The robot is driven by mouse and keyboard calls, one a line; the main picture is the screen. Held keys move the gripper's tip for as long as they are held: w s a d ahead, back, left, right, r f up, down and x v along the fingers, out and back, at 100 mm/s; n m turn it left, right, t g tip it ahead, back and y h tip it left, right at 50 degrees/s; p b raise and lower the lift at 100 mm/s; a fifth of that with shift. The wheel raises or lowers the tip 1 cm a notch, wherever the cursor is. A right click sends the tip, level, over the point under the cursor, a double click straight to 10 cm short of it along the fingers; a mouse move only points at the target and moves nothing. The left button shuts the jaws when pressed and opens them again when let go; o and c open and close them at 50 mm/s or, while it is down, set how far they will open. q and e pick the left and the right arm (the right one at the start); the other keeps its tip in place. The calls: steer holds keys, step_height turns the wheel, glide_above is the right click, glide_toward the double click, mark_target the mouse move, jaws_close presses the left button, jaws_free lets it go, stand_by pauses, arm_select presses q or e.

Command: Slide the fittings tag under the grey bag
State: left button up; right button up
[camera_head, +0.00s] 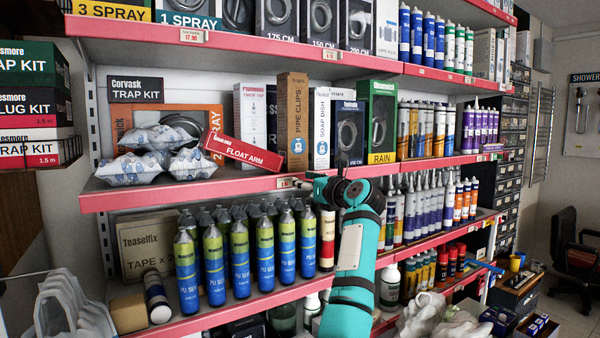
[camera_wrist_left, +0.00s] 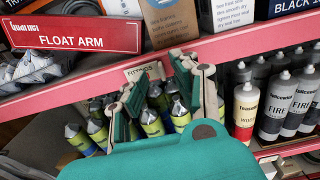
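The fittings tag (camera_wrist_left: 146,71) is a small cream label on the red shelf edge; it also shows in the head view (camera_head: 288,183). My left gripper (camera_wrist_left: 168,65) is open, its two fingers apart, with the tips at the shelf edge and the left tip overlapping the tag's lower right. In the head view the left gripper (camera_head: 312,183) is just right of the tag; its fingers are small there. Grey-white patterned bags (camera_head: 150,164) lie piled on the same shelf, left of the tag; I cannot tell which is the grey bag. My right gripper is not in view.
A red float arm box (camera_head: 242,153) lies slanted between the bags and the tag, near the shelf edge. A pipe clips box (camera_head: 293,120) stands behind the tag. Several spray cans (camera_head: 212,262) crowd the shelf below. Pale bags (camera_head: 425,312) lie lower right.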

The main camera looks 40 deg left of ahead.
mark_target(288, 182)
arm_select(q)
steer(key=x, duration=0.2)
steer(key=shift+w+a+p, duration=0.1)
steer(key=shift+a+p, duration=0.25)
jaws_close()
